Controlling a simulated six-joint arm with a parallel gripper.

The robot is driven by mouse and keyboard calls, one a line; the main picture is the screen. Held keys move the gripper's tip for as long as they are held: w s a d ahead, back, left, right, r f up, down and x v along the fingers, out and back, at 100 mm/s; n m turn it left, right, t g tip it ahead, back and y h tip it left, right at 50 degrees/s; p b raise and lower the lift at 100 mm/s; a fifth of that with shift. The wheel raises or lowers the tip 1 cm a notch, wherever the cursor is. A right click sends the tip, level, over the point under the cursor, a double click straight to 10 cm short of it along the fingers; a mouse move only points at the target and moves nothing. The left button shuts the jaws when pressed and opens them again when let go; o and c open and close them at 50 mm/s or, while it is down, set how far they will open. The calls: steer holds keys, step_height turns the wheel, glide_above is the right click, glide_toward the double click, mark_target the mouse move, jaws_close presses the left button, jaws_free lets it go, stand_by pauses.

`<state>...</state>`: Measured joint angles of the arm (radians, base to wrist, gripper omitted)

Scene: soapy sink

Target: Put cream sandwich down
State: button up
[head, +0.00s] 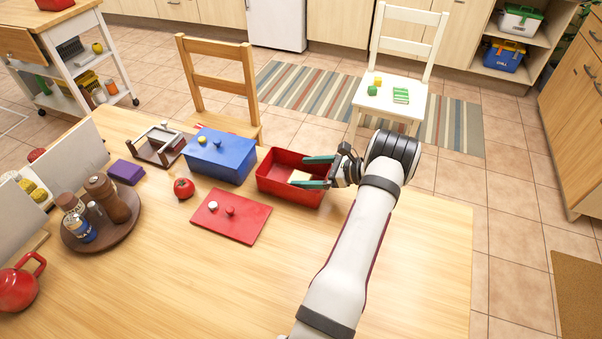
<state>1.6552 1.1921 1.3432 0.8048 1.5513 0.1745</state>
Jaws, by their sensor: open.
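A cream-coloured piece (299,175), which looks like the cream sandwich, shows inside the open red box (268,186) on the wooden table. My gripper (304,172) is over the right part of this box, coming from the right. Its two green-tipped fingers are spread apart, one on the far side and one on the near side of the cream piece in this view. I cannot tell whether the fingers touch it, or whether it rests on the box floor. The fingers hide part of the box's right side.
A red lid (229,217) with a knob lies in front of the red box. A blue lidded box (219,156) stands to its left, with a tomato (184,188) nearby. A round tray (75,238) holds bottles and a mill. The table's front middle is clear.

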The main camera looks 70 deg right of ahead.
steer(key=v, duration=1)
steer(key=w+a+r+n+g+y, duration=0.2)
steer(key=w+a+r+n+y, duration=0.35)
steer(key=w, duration=0.55)
steer(key=w+a+r+n+g, duration=0.2)
steer(key=w+a+n, duration=0.1)
steer(key=a, duration=0.4)
steer(key=w+a+r+n+g+y, duration=0.1)
steer(key=w+a+r+n+g, duration=0.15)
steer(key=a, duration=0.35)
steer(key=w+a+r+n+g, duration=0.2)
steer(key=w+a+r, duration=0.15)
steer(key=a, duration=0.35)
steer(key=s+a+r+n+g+h, duration=0.1)
steer(key=s+a+n+g, duration=0.3)
steer(key=a, duration=0.6)
steer(key=s+a+r+n+g+h, duration=0.1)
steer(key=a+n, duration=0.5)
steer(key=a, duration=0.4)
steer(key=s+a+f+n+h, duration=0.2)
steer(key=s+a+n+h, duration=0.1)
steer(key=s+a+n, duration=0.2)
steer(key=s+n, duration=0.2)
steer(key=s, duration=0.2)
steer(key=shift+s, duration=0.4)
